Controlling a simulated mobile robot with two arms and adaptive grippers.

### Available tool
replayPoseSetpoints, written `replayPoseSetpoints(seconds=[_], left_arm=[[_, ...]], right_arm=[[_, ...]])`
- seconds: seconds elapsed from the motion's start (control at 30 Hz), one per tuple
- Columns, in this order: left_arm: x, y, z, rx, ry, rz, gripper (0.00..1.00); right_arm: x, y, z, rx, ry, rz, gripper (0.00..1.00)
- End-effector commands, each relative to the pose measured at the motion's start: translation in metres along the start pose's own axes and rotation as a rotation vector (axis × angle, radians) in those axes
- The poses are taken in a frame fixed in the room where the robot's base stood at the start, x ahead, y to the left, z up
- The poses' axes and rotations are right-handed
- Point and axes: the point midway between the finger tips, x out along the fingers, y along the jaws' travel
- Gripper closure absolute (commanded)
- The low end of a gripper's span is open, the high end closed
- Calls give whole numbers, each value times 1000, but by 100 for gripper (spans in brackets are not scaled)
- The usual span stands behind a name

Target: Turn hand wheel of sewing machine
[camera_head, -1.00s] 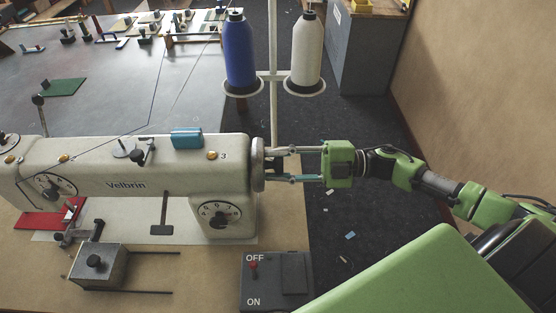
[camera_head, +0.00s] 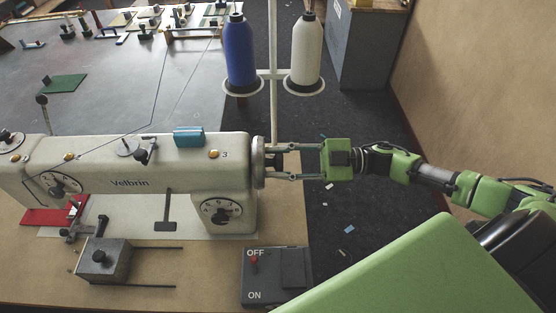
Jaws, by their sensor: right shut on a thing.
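The cream sewing machine (camera_head: 135,180), marked "Velbrin", stands on the tan table in the head view. Its hand wheel (camera_head: 258,163) is a pale disc at the machine's right end, seen nearly edge-on. My right gripper (camera_head: 268,162) comes in from the right with one finger above and one below. It is shut on the hand wheel, with the fingertips at the wheel's rim. The exact contact on the wheel's far side is hidden. My left gripper is not in view.
A switch box (camera_head: 276,275) marked OFF and ON sits at the table's front right. A thread stand holds a blue spool (camera_head: 240,53) and a white spool (camera_head: 306,50) behind the wheel. A grey cabinet (camera_head: 366,50) stands at the back right. Dark floor lies right of the table.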

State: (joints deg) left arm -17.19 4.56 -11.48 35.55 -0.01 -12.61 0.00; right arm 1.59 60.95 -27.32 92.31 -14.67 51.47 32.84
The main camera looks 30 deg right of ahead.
Motion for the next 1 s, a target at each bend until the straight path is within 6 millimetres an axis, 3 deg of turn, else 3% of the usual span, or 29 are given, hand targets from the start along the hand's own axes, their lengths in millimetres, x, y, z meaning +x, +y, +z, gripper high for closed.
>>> replayPoseSetpoints(seconds=[0.33, 0.37, 0.4, 0.43, 0.77, 1.0], left_arm=[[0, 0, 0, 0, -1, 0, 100], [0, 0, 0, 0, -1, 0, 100], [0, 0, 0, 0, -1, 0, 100], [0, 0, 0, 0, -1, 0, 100], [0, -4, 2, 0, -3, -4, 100], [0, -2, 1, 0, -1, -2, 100]], right_arm=[[0, 0, 1, 2, -2, 0, 91], [0, 0, 1, 2, -2, 0, 64], [0, 0, 1, 2, -2, 0, 54], [0, 0, 1, 2, -2, 0, 53], [-1, 0, 0, 1, -1, 0, 53], [-32, -1, 2, 4, -6, -2, 53]])
